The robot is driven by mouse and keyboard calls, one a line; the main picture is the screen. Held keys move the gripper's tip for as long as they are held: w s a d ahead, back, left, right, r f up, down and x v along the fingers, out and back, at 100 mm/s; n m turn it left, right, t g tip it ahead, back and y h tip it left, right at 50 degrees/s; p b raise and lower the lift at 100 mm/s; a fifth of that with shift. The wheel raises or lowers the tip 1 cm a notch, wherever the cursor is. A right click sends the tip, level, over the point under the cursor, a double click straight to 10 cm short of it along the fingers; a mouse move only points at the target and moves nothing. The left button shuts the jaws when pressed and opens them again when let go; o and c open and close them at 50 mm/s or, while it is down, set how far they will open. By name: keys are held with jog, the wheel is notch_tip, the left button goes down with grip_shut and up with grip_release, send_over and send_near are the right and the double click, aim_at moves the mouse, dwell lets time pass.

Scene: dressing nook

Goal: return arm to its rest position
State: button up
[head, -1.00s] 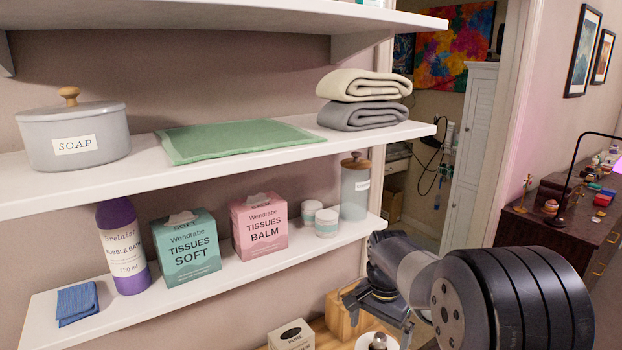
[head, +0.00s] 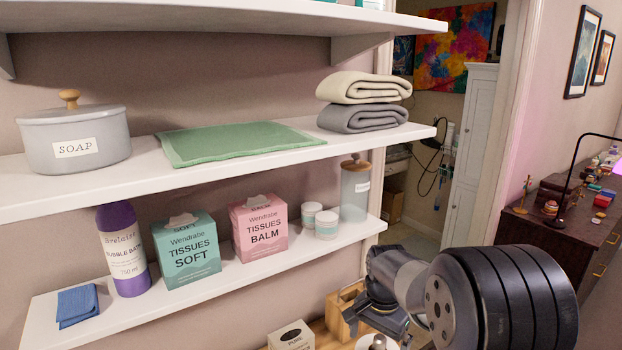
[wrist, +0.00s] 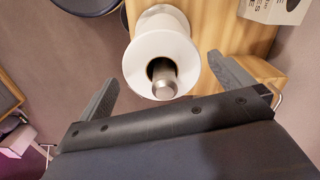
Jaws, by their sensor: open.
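My gripper (head: 376,318) hangs at the lower right of the head view, below the shelves and to the right of them. In the wrist view my gripper (wrist: 162,72) is open, its two fingers spread apart with nothing held. A white paper roll (wrist: 150,45) on a metal post shows beyond and between the fingers in that view. The roll also shows at the bottom edge of the head view (head: 366,342), partly cut off. I cannot tell how far the fingers are from it.
The lower shelf (head: 190,293) holds a purple bottle (head: 125,250), tissue boxes, jars and a blue cloth. The middle shelf carries a soap pot, green mat and folded towels. A wooden box (head: 343,305) and a small carton (head: 292,336) stand close to my gripper. A dark dresser stands right.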

notch_tip(320, 180, up, 7)
jog(key=p, duration=0.3)
jog(key=shift+f, duration=0.35)
